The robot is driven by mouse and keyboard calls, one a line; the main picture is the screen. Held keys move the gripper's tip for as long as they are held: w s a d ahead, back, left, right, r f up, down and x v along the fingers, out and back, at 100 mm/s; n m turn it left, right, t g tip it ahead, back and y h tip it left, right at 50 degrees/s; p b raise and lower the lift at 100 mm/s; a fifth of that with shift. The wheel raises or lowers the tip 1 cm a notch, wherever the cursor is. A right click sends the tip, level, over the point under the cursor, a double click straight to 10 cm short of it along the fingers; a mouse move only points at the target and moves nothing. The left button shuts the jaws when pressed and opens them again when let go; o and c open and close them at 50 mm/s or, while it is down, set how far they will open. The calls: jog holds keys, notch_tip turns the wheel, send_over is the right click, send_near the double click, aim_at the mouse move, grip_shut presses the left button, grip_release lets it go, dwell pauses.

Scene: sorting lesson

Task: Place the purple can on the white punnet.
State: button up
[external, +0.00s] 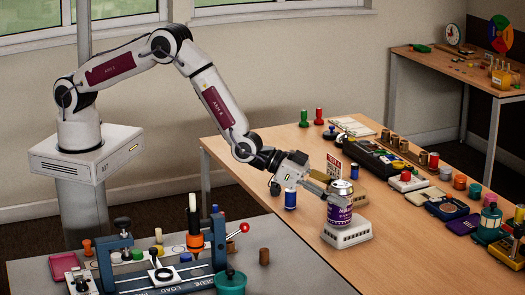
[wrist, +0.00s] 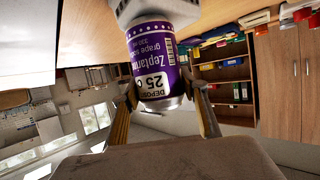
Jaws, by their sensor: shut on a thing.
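The purple can (external: 340,212), with a silver top, stands upright at the white punnet (external: 346,234) on the wooden table. In the wrist view the purple can (wrist: 152,58) shows its label, and its far end meets the white punnet (wrist: 130,10) at the top edge. No clear gap shows between them, but I cannot tell whether the punnet bears the can's weight. My gripper (external: 328,195) comes in from the left, tilted, with its fingers on both sides of the can near its top. It is shut on the can.
A blue can (external: 290,199) stands left of the punnet. Bare table lies in front of the punnet.

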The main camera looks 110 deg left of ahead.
jog(key=shift+f, duration=0.15)
jog(key=o, duration=0.7)
jog(key=shift+o, duration=0.2)
jog(key=shift+r, duration=0.2)
jog(key=shift+s, duration=0.15)
jog(key=v, duration=1.1)
jog(key=shift+s, duration=0.35)
jog(key=shift+r, duration=0.2)
